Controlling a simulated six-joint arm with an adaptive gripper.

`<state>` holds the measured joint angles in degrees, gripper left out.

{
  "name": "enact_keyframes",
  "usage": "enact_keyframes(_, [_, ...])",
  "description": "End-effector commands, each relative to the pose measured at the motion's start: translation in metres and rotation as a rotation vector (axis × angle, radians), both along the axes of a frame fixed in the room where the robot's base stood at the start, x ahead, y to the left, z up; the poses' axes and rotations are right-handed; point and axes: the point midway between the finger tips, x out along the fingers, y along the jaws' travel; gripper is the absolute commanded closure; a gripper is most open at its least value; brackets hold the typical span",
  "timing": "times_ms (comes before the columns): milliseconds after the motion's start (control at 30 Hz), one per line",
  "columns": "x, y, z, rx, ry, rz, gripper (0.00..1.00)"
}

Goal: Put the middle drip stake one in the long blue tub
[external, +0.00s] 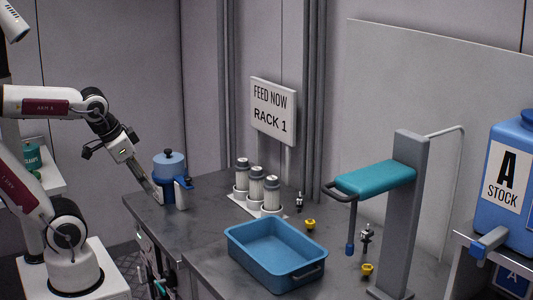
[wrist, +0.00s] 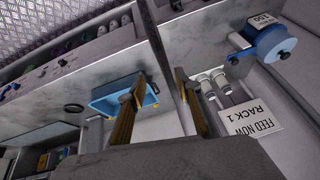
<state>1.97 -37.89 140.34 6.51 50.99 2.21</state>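The long blue tub (external: 262,262) sits on the dark bench and looks empty; it also shows behind a finger in the wrist view (wrist: 103,99). Small dark-and-pale upright pieces stand behind the tub (external: 299,202) and to its right (external: 366,236). Small yellow pieces stand near them (external: 310,224), (external: 367,270). I cannot tell which of these is the middle drip stake. My gripper (external: 155,190) is at the bench's left end, left of the tub, by a blue lidded pot. In the wrist view my gripper (wrist: 160,76) has its fingers apart with nothing between them.
The blue pot (external: 170,164) is close to my gripper. Three pale canisters (external: 257,186) stand behind the tub, under the Rack 1 sign (external: 273,111). A grey post with a teal arm (external: 375,179) rises on the right. A blue stock tank (external: 510,180) is far right.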

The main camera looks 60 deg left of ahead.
Motion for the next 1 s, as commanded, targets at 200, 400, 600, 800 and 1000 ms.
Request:
enact_keyframes(200, [-0.019, -0.012, -0.004, -0.109, -0.025, 0.078, 0.66])
enact_keyframes(400, [-0.022, -0.015, -0.005, -0.133, -0.027, 0.094, 0.66])
enact_keyframes(600, [-0.022, -0.015, -0.005, -0.131, -0.027, 0.092, 0.62])
enact_keyframes(800, [-0.022, -0.015, -0.005, -0.13, -0.027, 0.092, 0.62])
enact_keyframes(1000, [-0.017, -0.018, -0.003, -0.136, -0.033, 0.084, 0.62])
